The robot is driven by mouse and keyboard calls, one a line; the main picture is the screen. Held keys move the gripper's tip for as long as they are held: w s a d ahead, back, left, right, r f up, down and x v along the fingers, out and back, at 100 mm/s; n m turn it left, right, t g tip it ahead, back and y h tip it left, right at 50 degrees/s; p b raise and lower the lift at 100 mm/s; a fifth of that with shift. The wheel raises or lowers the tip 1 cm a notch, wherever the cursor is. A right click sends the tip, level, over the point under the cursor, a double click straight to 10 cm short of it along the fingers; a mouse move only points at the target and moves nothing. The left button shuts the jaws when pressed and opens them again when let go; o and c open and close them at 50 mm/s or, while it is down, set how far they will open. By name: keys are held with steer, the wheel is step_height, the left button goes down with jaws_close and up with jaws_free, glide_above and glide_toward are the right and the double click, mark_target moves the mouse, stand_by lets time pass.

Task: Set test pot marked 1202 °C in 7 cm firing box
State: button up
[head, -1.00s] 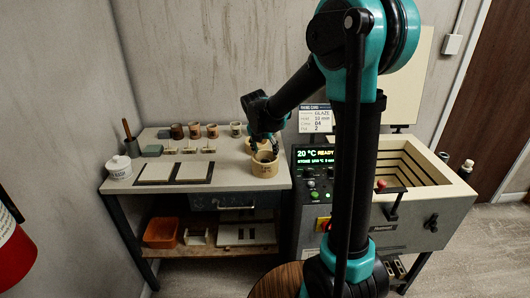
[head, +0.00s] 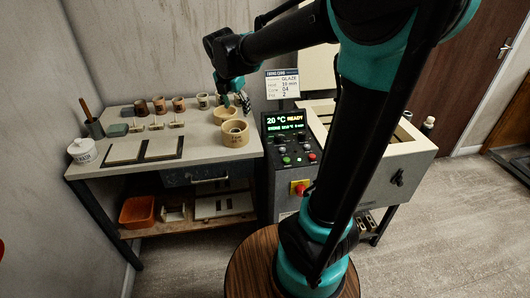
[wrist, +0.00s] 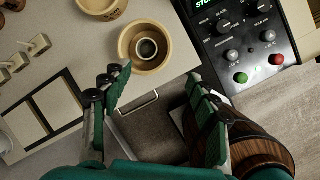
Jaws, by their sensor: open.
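A round cream firing box (head: 236,141) stands near the front right of the worktable. In the wrist view the box (wrist: 125,45) holds a small round pot (wrist: 148,48) with a pale rim and dark inside, upright near its middle. I cannot read a mark on that pot. A second cream box (head: 222,117) stands just behind; it shows partly at the top of the wrist view (wrist: 98,12). Box sizes are not readable. My gripper (head: 238,103) is open and empty above the boxes; in the wrist view its fingers (wrist: 156,85) are apart, clear of the front box.
Several small pots, including a brown one (head: 160,105), line the table's back. Two dark-edged tiles (head: 164,148) and a white jar (head: 82,151) are at left. The control panel (head: 290,145) and kiln (head: 385,150) stand right of the table. A wooden round top (head: 250,260) is in front.

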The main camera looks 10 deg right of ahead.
steer(key=s+d+f+m, duration=0.5)
steer(key=s+f+m, duration=0.3)
steer(key=m, duration=0.5)
steer(key=s+d+f+m+y, duration=0.1)
steer(key=s+d+f+m, duration=0.4)
steer(key=s+m, duration=0.8)
step_height(320, 180, down, 4)
steer(key=shift+s+d+r+m+y, duration=0.2)
steer(key=shift+m+y, duration=0.1)
steer(key=shift+m, duration=0.4)
